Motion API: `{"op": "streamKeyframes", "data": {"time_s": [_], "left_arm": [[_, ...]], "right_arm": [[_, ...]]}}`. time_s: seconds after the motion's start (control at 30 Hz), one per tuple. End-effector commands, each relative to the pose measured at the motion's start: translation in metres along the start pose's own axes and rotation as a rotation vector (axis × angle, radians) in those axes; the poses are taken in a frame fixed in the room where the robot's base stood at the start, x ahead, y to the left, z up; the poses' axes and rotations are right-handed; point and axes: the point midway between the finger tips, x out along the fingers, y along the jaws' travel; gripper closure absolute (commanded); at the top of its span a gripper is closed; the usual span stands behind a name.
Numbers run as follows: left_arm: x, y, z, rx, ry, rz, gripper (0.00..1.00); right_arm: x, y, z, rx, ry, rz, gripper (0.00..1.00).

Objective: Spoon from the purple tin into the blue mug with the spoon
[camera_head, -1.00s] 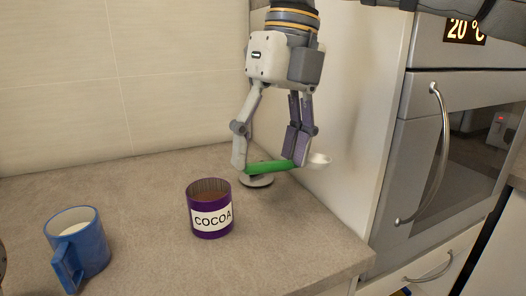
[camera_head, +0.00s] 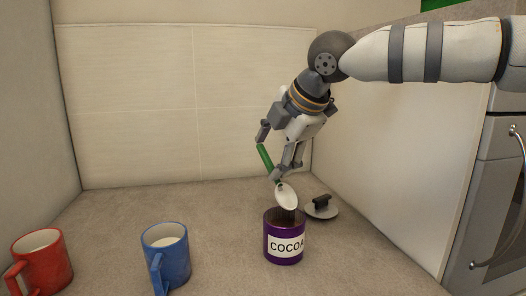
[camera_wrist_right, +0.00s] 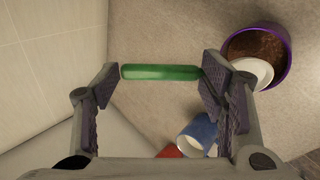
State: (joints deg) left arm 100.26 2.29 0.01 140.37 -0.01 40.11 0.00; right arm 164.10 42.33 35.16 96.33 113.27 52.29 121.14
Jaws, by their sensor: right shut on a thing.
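The purple tin (camera_head: 284,254), labelled COCOA, stands open on the counter; brown powder (camera_wrist_right: 258,44) shows inside it in the wrist view. My right gripper (camera_head: 270,164) is above the tin, shut on the spoon's green handle (camera_head: 264,156), which spans lengthwise between the fingers (camera_wrist_right: 160,72). The spoon's white bowl (camera_head: 286,196) is tilted downward at the tin's mouth; I cannot tell whether it touches the powder or holds any. The blue mug (camera_head: 172,262) stands upright left of the tin, with white contents inside. My left gripper is not in view.
A red mug (camera_head: 45,264) stands at the far left. A grey lid with a dark knob (camera_head: 321,208) lies right of and behind the tin. A wall closes the back, and a cabinet side and oven stand at the right. Counter between blue mug and tin is clear.

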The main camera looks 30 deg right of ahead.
Motion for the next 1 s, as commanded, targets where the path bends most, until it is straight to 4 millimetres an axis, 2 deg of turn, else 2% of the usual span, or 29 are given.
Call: {"op": "streamKeyframes", "data": {"time_s": [0.67,1.0], "left_arm": [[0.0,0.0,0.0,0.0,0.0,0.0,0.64],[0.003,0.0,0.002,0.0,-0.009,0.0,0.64]], "right_arm": [[0.054,-0.06,-0.001,-0.003,0.003,-0.006,0.55],[0.029,-0.034,-0.001,-0.001,0.002,-0.001,0.55]]}}
